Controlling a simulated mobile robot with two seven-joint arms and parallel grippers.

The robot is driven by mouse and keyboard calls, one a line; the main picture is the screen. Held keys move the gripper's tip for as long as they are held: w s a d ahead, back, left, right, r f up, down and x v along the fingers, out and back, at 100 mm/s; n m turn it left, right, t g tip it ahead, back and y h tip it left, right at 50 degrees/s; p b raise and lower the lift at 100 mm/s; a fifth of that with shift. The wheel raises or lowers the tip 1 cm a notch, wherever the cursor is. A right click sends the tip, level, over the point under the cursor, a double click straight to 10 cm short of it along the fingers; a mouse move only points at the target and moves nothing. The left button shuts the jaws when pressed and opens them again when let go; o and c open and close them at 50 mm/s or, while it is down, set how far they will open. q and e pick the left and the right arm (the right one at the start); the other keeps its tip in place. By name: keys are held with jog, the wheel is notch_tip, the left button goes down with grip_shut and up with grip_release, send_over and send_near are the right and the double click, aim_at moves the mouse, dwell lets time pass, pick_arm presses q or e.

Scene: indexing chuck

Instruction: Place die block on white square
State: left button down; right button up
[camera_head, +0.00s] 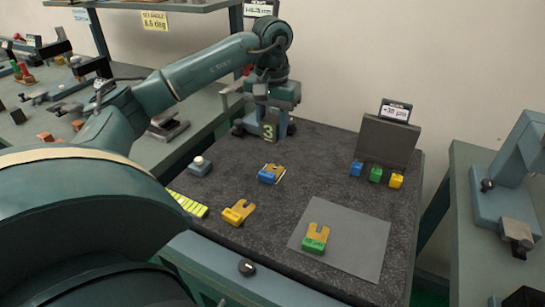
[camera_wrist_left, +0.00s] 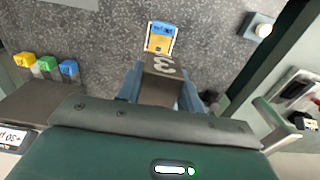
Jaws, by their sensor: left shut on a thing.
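My left gripper (camera_head: 268,137) is shut on a brown-grey block marked 3 (camera_head: 268,128), which I take as the die block. In the left wrist view this block (camera_wrist_left: 160,77) sits between the blue-grey fingers (camera_wrist_left: 162,92). Whether it touches the table cannot be told. The white square (camera_head: 285,174) lies nearer the front; only its edge shows, because a blue and orange notched piece (camera_head: 271,173) lies on it. The left wrist view also shows that piece (camera_wrist_left: 161,38), just beyond the held block.
An orange notched piece (camera_head: 237,212), yellow strip (camera_head: 188,204) and white-topped button box (camera_head: 200,166) lie left. A green and orange piece (camera_head: 315,238) lies on a grey mat (camera_head: 360,246). Small coloured blocks (camera_head: 376,174) stand before a grey panel (camera_head: 388,139).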

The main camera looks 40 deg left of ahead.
pick_arm(q)
notch_tip(320, 180, down, 8)
jog(key=shift+r, duration=0.1)
dwell(0.4)
jog(key=shift+f, duration=0.45)
jog(key=shift+f+b, duration=0.25)
jog(key=shift+b, duration=0.05)
jog(key=c, duration=0.9)
grip_release()
